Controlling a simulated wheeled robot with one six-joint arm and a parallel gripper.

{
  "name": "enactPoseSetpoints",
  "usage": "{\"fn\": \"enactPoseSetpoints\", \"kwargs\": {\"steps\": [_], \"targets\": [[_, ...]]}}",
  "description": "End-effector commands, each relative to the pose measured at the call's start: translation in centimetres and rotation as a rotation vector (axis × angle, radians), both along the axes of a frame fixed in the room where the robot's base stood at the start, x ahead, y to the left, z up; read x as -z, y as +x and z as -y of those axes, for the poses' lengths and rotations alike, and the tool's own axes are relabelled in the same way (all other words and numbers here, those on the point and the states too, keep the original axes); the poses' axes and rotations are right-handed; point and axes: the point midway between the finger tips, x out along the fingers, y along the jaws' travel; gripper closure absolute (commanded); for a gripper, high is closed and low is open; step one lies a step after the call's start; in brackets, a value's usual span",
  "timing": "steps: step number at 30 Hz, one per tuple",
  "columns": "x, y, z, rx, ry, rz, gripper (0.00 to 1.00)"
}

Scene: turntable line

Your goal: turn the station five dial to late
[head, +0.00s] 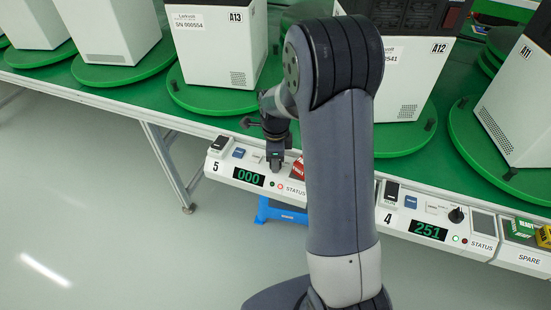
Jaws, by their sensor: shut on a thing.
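The station five panel (222,170) is at the front edge of the green table, marked 5. It has a black switch (219,143), a blue button (238,153) and a green display (248,178) reading 000. My gripper (275,162) points down at the right part of this panel, shut on the dial there. The dial is hidden by the fingers, so its setting and its markings cannot be read. Two small indicator lights (276,185) sit beside the STATUS label, and the right one looks red.
The station four panel (405,222), reading 251 with its own black dial (456,215), is to the right. A spare panel (528,258) is farther right. White machines stand on green turntables (205,98) behind.

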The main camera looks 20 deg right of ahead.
Motion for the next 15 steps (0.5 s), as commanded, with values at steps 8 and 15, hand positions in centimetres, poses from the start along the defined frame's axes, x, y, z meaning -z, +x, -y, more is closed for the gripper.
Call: {"fn": "enactPoseSetpoints", "kwargs": {"steps": [8, 15], "targets": [[-0.03, 0.04, 0.00, 0.001, 0.001, 0.001, 0.55], [-0.01, 0.01, -0.01, 0.000, 0.001, 0.000, 0.44]]}}
